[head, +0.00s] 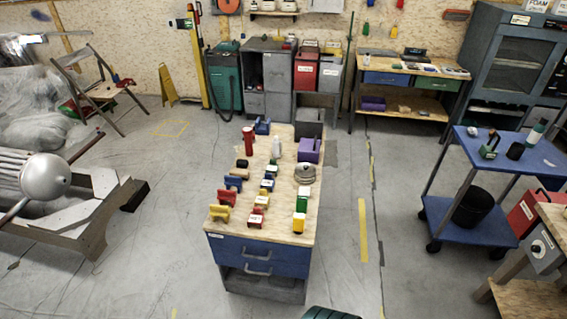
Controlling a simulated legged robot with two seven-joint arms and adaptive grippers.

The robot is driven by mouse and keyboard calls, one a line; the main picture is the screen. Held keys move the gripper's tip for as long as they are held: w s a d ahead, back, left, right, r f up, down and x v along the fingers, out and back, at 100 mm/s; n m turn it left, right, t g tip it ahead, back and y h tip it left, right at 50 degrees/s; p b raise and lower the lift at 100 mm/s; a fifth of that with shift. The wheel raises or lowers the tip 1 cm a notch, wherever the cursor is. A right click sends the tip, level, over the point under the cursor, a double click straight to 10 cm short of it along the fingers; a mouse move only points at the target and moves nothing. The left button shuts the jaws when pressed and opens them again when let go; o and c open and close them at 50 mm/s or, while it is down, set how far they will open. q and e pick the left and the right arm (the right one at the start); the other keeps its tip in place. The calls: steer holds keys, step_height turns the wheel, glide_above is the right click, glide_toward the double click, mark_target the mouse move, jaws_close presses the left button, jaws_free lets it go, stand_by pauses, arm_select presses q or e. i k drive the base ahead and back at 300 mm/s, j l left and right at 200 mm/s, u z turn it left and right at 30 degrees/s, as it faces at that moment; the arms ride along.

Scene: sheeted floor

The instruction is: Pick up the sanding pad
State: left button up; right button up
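A workbench with a wooden top (283,230) and blue drawers stands ahead of me in the middle of the head view. On it are several small tools and blocks in loose rows. Handled blocks in yellow (219,213), red (229,197) and blue (233,184) stand along its left side. A red and white block (256,217) is near the front. I cannot tell for sure which of these small items is the sanding pad. Neither of my grippers is in view.
A grey dome-shaped item (305,174), a purple box (309,151) and a red cylinder (248,140) also stand on the bench. A blue cart (509,170) is at right, a machine with a silver motor (45,177) at left.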

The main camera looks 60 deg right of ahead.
mark_target(241, 163)
steer(key=z, duration=1.8)
steer(key=u, duration=1.05)
steer(key=i+u, duration=0.2)
steer(key=i, duration=0.55)
steer(key=i+u, duration=0.25)
steer(key=i, duration=1.55)
steer(key=i+l+z, duration=0.15)
steer(key=i+z, duration=0.5)
steer(key=z, duration=0.3)
steer(key=i+j+z, duration=0.1)
steer(key=i+z, duration=0.35)
steer(key=i+j+z, duration=0.2)
steer(key=z, duration=0.3)
steer(key=i+z, duration=0.3)
steer(key=z, duration=0.15)
steer(key=i+j+z, duration=0.15)
steer(key=z, duration=0.35)
steer(key=i+j+z, duration=0.25)
steer(key=z, duration=0.2)
steer(key=i+j+z, duration=0.45)
steer(key=j+z, duration=0.25)
steer(key=z, duration=0.25)
